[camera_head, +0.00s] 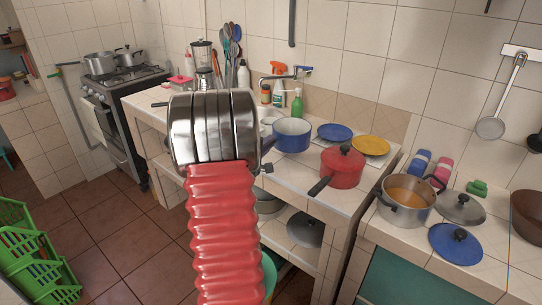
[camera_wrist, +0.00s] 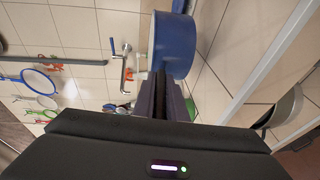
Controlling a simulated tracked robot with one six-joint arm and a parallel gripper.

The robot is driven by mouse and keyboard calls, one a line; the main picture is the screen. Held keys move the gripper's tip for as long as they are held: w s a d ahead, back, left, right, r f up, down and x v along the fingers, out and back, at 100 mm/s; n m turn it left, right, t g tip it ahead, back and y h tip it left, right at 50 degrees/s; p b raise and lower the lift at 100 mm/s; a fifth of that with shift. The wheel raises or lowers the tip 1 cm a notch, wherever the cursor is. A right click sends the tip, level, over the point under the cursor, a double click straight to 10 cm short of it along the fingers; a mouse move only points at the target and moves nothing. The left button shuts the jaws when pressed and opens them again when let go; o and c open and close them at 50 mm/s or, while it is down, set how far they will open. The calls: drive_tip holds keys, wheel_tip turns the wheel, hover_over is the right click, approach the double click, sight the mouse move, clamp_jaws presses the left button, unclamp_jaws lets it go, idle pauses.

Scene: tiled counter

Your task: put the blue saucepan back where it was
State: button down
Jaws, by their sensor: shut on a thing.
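The blue saucepan (camera_head: 292,136), with a pale inside, shows in the head view just right of my arm, over the back part of the tiled counter. Its handle runs left behind my arm. In the wrist view the saucepan (camera_wrist: 173,47) is right at the tips of my gripper (camera_wrist: 161,82). The dark fingers are shut on its handle, which is mostly hidden between them. I cannot tell whether the pan's base touches the counter.
A red lidded saucepan (camera_head: 342,168) stands in front right of it. A blue plate (camera_head: 335,132) and a yellow one (camera_head: 370,145) lie behind. Bottles (camera_head: 297,104) stand at the wall. A steel pot (camera_head: 405,211) and a blue lid (camera_head: 455,244) are at the right.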

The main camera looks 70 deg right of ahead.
drive_tip(key=shift+f, duration=0.5)
drive_tip(key=shift+f, duration=1.95)
drive_tip(key=c, duration=1.8)
unclamp_jaws()
drive_tip(key=shift+a, duration=0.1)
drive_tip(key=v, duration=1.2)
